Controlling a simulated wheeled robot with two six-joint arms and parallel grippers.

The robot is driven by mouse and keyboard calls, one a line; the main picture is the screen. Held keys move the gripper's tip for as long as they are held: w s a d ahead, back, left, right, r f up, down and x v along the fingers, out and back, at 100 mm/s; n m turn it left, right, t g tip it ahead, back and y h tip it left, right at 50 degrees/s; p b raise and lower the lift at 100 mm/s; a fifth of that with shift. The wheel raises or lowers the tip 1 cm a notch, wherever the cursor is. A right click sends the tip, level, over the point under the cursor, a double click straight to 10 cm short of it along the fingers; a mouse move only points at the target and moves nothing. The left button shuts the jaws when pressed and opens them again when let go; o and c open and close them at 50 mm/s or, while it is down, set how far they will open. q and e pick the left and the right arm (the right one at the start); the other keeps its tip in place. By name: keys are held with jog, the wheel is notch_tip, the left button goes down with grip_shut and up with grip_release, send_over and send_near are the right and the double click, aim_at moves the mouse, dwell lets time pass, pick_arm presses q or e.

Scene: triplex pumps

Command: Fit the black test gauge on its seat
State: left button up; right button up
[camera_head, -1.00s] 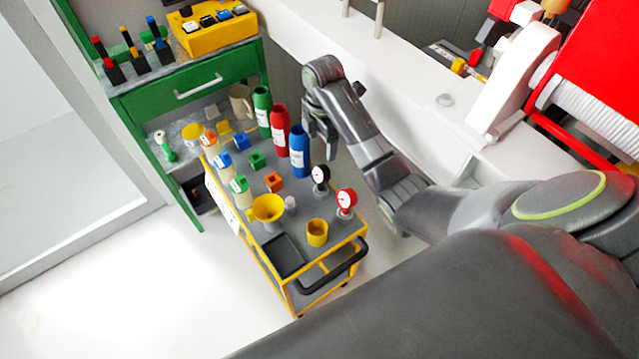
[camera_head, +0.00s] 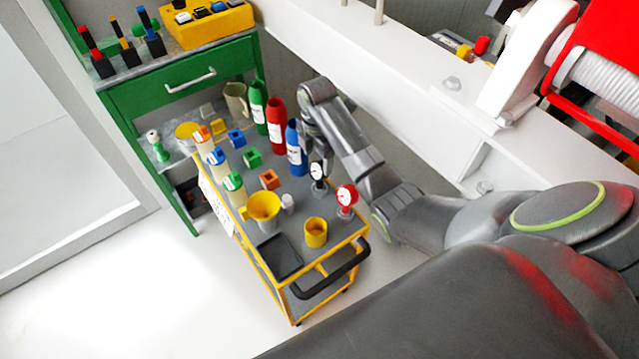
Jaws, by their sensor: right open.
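The black test gauge (camera_head: 318,170), with a white dial, stands upright on the top of the trolley near its right edge. My right gripper (camera_head: 318,150) is open, pointing down just above and behind the gauge; its fingertips are small and partly hidden, and I cannot tell whether they touch it. A similar red gauge (camera_head: 346,196) stands nearer, to its right. My left gripper is not in view.
The yellow trolley (camera_head: 291,235) holds green, red and blue bottles (camera_head: 296,150), a yellow funnel (camera_head: 263,206), a yellow cup (camera_head: 316,232) and small coloured blocks. A green bench (camera_head: 185,85) stands behind. The white frame (camera_head: 400,75) runs along the right, close to my arm.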

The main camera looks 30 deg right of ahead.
aim_at(319, 172)
jog(key=shift+s+d+f, duration=0.1)
jog(key=shift+f, duration=1.5)
jog(key=shift+s+d+f, duration=0.1)
jog(key=shift+f, duration=1.45)
jog(key=shift+c, duration=0.4)
jog(key=shift+r, duration=0.1)
jog(key=c, duration=1.2)
